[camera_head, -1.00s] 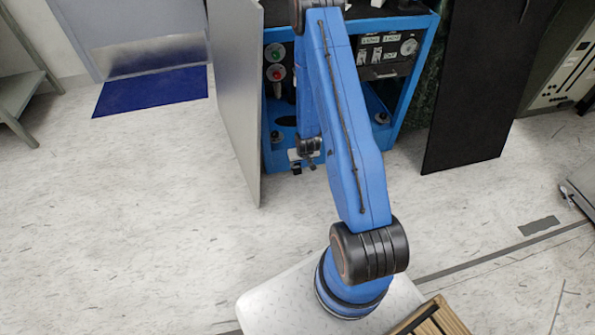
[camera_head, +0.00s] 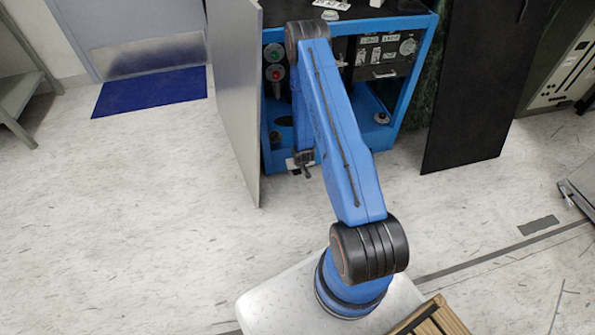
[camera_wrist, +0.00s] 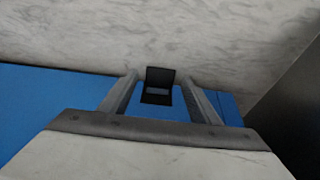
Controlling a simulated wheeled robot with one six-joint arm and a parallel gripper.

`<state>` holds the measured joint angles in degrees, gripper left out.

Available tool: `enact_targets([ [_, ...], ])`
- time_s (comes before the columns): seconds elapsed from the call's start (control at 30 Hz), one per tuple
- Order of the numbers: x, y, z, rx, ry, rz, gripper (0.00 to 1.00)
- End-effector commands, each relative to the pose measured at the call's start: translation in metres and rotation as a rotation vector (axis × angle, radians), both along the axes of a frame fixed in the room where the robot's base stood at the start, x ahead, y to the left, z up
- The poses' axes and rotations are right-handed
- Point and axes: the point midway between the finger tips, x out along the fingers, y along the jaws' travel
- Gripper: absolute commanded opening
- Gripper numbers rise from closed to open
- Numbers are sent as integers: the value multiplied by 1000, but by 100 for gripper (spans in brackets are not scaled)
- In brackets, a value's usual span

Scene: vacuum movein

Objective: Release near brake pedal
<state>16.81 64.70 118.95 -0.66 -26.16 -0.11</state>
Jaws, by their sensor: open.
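My gripper (camera_wrist: 160,79) is open, with one finger to the left of the pedal and one to the right. Nothing is held between the fingers. I cannot tell whether either finger touches the pedal. In the head view my gripper (camera_head: 303,166) is low at the front of the blue machine (camera_head: 410,85), and my arm partly hides that area. The pedal cannot be made out clearly there.
A grey panel (camera_head: 236,110) stands just left of the machine and a black panel (camera_head: 465,95) stands to its right. A blue mat (camera_head: 150,92) lies at the far left. The light floor (camera_head: 130,210) in front is largely clear.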

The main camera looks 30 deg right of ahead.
Motion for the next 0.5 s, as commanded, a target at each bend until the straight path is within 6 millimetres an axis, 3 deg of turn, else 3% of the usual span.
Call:
enact_targets([
  [0.33, 1, 0, -3, 0, 0, 0, 56],
  [0.5, 1, 0, -3, 0, 0, 0, 18],
])
